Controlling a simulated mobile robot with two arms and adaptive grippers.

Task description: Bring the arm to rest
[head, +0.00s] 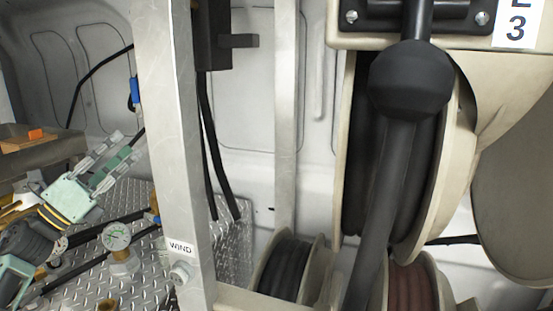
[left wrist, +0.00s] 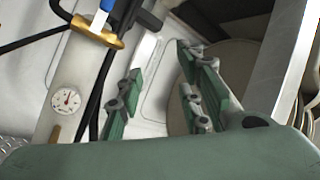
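My left gripper (head: 124,153) is at the left of the head view, left of the pale upright post (head: 172,130). Its green body and grey fingers point up and to the right. The left wrist view shows the two green fingers (left wrist: 158,65) spread apart with nothing between them. They appear clear of the things behind them. My right gripper is in neither view.
A pressure gauge (head: 117,238) stands below my left gripper, above diamond plate flooring. A large hose reel (head: 455,150) fills the right, with smaller reels (head: 287,265) below. Dark hoses hang behind the post. An orange block (head: 36,134) lies on a shelf at far left.

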